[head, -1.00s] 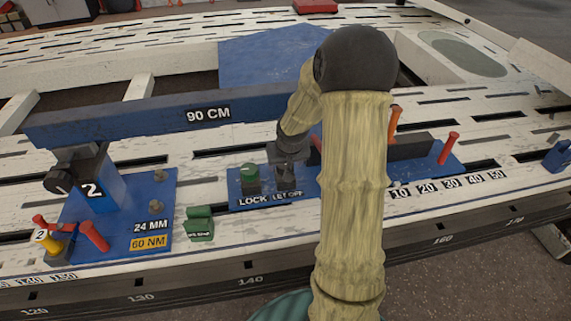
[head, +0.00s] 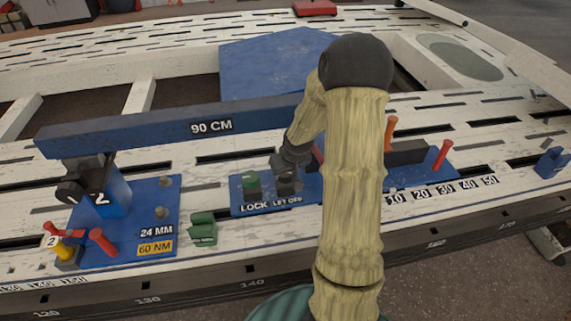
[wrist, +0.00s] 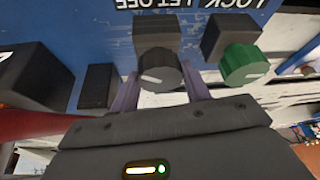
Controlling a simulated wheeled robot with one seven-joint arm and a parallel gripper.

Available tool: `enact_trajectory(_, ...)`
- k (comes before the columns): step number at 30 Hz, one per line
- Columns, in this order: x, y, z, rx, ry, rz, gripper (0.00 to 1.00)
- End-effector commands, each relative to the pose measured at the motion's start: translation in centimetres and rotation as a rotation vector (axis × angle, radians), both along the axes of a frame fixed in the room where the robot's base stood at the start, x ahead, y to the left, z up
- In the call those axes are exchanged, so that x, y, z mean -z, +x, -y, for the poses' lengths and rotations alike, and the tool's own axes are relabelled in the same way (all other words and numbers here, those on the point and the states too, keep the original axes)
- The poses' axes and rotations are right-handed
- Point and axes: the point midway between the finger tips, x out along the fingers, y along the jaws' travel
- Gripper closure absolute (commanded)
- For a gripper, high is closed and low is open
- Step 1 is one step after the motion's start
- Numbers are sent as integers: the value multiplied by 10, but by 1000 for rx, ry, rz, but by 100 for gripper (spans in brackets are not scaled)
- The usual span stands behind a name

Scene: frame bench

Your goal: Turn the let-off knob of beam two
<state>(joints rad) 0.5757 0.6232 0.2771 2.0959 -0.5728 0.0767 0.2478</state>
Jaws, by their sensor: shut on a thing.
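The let-off knob (wrist: 159,72) is dark grey with a white line on its face, slightly slanted in the wrist view. It sits on a dark block above the LET OFF label on a blue plate (head: 236,210). My gripper (wrist: 161,90) is shut on this knob, a finger on each side. In the head view, my gripper (head: 287,172) comes down on the knob from behind and hides much of it. The green lock knob (wrist: 243,65) is beside it and shows left of my gripper in the head view (head: 251,181). Beam two (head: 150,132), blue, is marked 90 CM.
The beam's left end is over a blue base plate (head: 150,205) with a "2" bracket, red levers (head: 102,242) and a yellow one. A green block (head: 203,229) stands between the plates. Orange and red levers (head: 390,134) rise right of my arm. The slotted white bench (head: 350,18) is around.

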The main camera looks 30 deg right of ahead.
Motion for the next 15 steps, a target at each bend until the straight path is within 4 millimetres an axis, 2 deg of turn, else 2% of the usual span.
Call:
enact_trajectory(1, -7, -1, 1, -24, 3, -4, 76)
enact_trajectory(15, -8, 0, 3, -311, 3, -1, 76)
